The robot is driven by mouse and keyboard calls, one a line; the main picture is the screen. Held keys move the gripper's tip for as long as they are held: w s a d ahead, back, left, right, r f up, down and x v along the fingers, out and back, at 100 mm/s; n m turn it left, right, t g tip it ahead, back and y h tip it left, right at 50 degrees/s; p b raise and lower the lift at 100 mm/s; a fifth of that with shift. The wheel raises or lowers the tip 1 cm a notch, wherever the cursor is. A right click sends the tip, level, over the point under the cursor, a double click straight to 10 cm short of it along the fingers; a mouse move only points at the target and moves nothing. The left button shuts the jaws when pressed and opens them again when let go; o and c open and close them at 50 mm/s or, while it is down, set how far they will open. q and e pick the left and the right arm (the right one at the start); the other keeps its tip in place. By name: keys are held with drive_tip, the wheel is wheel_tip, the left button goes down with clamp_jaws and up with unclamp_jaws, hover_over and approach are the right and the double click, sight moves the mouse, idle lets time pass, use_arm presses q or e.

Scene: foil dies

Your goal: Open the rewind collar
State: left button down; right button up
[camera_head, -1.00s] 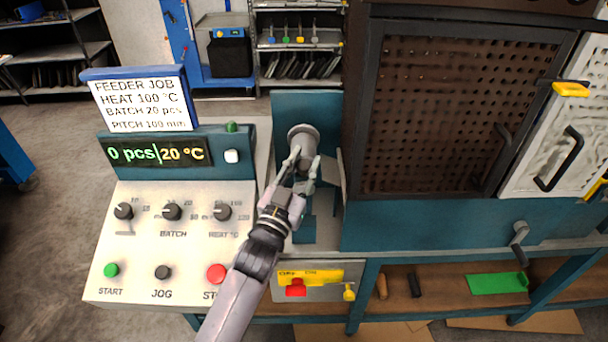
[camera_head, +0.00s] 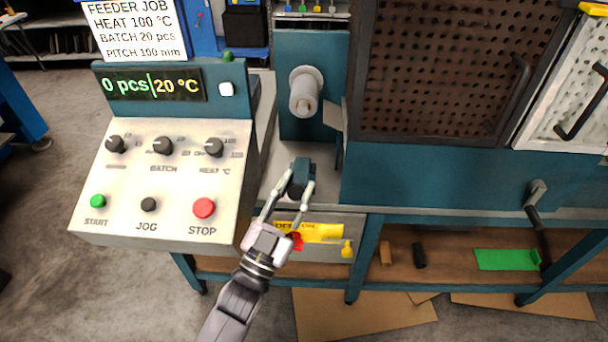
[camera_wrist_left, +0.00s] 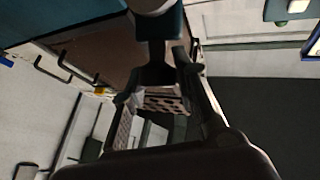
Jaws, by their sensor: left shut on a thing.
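The grey rewind spindle (camera_head: 304,95), a short cylinder with a paler end, sticks out of a teal upright plate; I cannot tell a separate collar on it. Below it, a small dark teal piece (camera_head: 301,176) stands over the pale bed. My left gripper (camera_head: 291,192) is shut on this piece, with one finger on each side and the spindle apart above it. In the left wrist view, the dark piece (camera_wrist_left: 157,72) shows between the fingers, partly in shadow. My right gripper is not in view.
The control panel (camera_head: 178,180) with knobs and buttons stands to the left. A perforated oven door (camera_head: 450,75) is to the right. A crank (camera_head: 535,205) hangs at the far right.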

use_arm(q)
drive_tip(key=shift+s+f, duration=0.25)
drive_tip(key=shift+f, duration=0.25)
drive_tip(key=shift+s+f, duration=0.2)
drive_tip(key=shift+f, duration=0.3)
drive_tip(key=c, duration=1.3)
unclamp_jaws()
drive_tip(key=shift+d+r, duration=0.1)
drive_tip(key=v, duration=1.2)
